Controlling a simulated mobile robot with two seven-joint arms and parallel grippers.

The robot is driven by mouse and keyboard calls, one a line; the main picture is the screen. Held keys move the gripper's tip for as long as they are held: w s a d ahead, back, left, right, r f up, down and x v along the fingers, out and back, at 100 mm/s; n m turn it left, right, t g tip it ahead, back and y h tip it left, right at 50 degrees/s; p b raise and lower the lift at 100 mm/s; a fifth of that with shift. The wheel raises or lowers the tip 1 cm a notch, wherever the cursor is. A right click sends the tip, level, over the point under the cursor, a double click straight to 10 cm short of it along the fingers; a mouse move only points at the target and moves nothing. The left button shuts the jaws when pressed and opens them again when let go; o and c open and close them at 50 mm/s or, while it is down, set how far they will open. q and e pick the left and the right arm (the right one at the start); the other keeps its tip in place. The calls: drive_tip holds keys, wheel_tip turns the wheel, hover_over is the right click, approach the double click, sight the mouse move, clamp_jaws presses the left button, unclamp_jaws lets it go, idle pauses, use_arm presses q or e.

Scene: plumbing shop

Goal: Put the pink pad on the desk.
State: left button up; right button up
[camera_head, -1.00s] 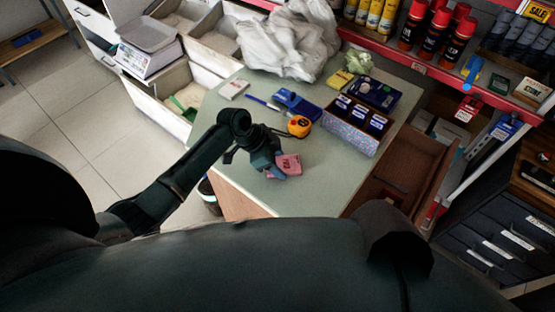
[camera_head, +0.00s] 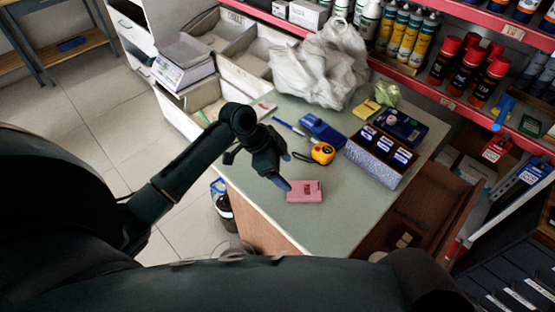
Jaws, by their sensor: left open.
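The pink pad (camera_head: 305,191) lies flat on the pale green desk top (camera_head: 345,222), near the desk's left edge. My left gripper (camera_head: 284,172) is open just above and to the left of the pad, with its fingertips close to the pad's upper left corner. A small gap seems to separate them, though contact is hard to tell from this angle. My right gripper is not in view.
A yellow tape measure (camera_head: 323,153), a blue stapler-like item (camera_head: 322,131) and a patterned box (camera_head: 376,160) of blue packs stand behind the pad. A white plastic bag (camera_head: 318,65) fills the back. The desk's front is clear.

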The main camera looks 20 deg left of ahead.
use_arm(q)
drive_tip(key=s+f+n+t, duration=0.1)
drive_tip(key=s+f, duration=0.1)
drive_tip(key=s+d+f+n+t, duration=0.1)
drive_tip(key=s+n, duration=0.1)
drive_tip(key=s+d+f+n+t, duration=0.1)
drive_tip(key=s+f, duration=0.1)
drive_tip(key=shift+s+d+f+n+y, duration=0.15)
drive_tip(key=shift+s+f+n+y, duration=0.2)
drive_tip(key=shift+s+n+y, duration=0.05)
drive_tip(key=s+d+n+t+y, duration=0.1)
drive_tip(key=s+n+t, duration=0.4)
drive_tip(key=s, duration=0.5)
drive_tip(key=shift+s+d+r+n, duration=0.15)
drive_tip(key=shift+d+r+n, duration=0.15)
drive_tip(key=shift+d, duration=0.45)
